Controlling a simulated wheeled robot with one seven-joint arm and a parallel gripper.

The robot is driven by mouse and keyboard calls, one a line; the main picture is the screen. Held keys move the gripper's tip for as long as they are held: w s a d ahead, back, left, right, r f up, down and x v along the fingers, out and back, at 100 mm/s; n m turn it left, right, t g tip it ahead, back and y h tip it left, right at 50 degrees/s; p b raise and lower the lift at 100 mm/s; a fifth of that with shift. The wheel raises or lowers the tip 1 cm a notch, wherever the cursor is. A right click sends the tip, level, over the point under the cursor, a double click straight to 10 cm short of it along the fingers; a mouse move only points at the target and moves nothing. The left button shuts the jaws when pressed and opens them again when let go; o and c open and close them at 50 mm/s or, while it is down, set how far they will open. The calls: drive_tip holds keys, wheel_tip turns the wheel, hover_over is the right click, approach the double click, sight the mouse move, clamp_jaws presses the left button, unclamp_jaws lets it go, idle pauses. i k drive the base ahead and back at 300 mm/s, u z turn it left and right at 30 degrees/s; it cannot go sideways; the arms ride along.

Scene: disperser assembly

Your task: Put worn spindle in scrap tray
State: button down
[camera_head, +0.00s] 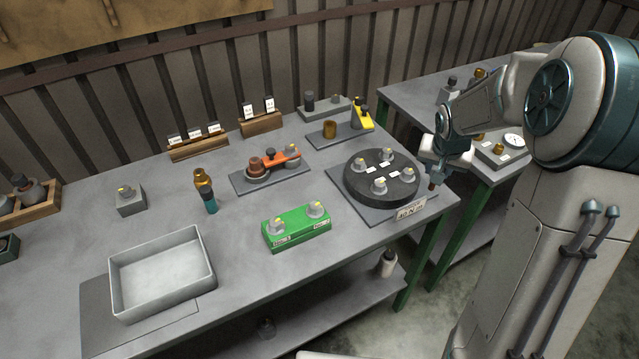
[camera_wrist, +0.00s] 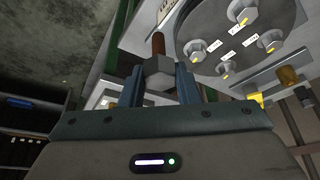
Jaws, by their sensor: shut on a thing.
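The worn spindle, a grey hex body (camera_wrist: 158,72) with a rust-brown shaft, is clamped between my gripper's blue fingers in the wrist view. In the head view, my gripper (camera_head: 434,170) is at the right end of the bench, beside the round black turntable. The spindle's brown tip (camera_head: 431,185) points down below the fingers, apart from the turntable. A light grey, open rectangular tray (camera_head: 213,281) stands at the front left of the bench and looks empty. I see no label on it.
The black turntable (camera_head: 352,190) carries several hex-headed spindles. A green block (camera_head: 296,236) with two grey fittings lies between it and the tray. A teal-and-brass tool (camera_head: 210,201) stands upright behind the tray. An orange-handled fixture (camera_head: 282,158) is farther back.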

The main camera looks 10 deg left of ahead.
sight(165, 278)
drive_tip(key=z, duration=1.5)
drive_tip(key=i, duration=1.15)
drive_tip(key=u, duration=3.95)
drive_tip(key=i, duration=0.5)
drive_tip(key=z, duration=0.05)
